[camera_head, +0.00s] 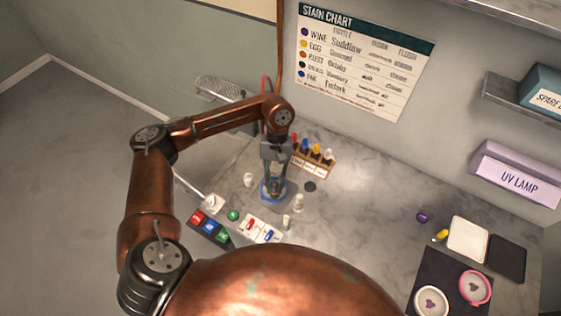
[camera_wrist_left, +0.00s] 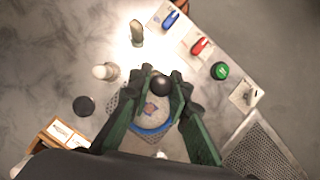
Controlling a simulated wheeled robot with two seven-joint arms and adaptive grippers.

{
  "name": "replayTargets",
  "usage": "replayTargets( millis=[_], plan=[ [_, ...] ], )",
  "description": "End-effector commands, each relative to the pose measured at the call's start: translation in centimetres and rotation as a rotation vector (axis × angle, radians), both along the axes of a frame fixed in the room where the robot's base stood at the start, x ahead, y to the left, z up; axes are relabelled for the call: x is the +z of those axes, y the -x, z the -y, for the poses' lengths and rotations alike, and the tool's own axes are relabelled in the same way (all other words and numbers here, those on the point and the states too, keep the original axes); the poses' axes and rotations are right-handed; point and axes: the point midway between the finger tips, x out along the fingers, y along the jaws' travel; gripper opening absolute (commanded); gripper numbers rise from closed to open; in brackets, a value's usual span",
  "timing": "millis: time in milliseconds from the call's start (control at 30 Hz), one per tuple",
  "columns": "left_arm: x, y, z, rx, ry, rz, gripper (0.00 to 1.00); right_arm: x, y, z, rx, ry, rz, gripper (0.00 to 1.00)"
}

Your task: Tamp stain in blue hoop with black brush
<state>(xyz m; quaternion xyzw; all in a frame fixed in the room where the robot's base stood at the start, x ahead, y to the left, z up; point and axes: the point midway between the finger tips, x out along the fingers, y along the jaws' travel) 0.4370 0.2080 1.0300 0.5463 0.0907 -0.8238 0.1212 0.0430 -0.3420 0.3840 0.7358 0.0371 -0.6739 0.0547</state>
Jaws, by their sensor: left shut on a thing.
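My left gripper (camera_head: 272,184) reaches down over the blue hoop (camera_head: 264,193) on the worktop. In the left wrist view the fingers (camera_wrist_left: 161,90) are closed around the round black knob of the black brush (camera_wrist_left: 161,84). The brush's lower end is hidden. Below it, the blue hoop (camera_wrist_left: 150,129) lies around pale cloth with a small dark and orange stain (camera_wrist_left: 150,108). I cannot tell whether the brush touches the cloth. My right gripper is not in view.
A wooden rack of small bottles (camera_head: 314,157) stands behind the hoop. A pale bottle (camera_head: 299,202) and a dark disc (camera_head: 310,186) are close to its right. A card with red and blue items (camera_head: 261,230) lies in front. A pink hoop (camera_head: 475,288) lies far right. The middle right worktop is clear.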

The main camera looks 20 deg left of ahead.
Motion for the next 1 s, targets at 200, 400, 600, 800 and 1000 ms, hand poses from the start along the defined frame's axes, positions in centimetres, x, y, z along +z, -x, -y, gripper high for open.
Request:
replayTargets(
  millis=[200,400,600,800,1000],
  plan=[
    [-0.6,-1.6,0.5,0.516,-0.018,-0.024,0.0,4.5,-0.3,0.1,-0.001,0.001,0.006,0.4],
    [-1.5,-3.0,0.3,0.978,-0.026,-0.046,0.0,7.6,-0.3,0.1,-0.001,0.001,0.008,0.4],
    [-1.9,-4.1,-0.4,1.402,-0.026,-0.075,0.0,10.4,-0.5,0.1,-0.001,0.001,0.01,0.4],
    [-2.0,-5.0,-1.4,1.778,-0.015,-0.103,0.0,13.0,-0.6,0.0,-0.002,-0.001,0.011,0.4],
    [-1.7,-5.5,-2.6,2.105,0.003,-0.131,0.0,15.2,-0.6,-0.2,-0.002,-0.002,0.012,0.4]
  ],
)
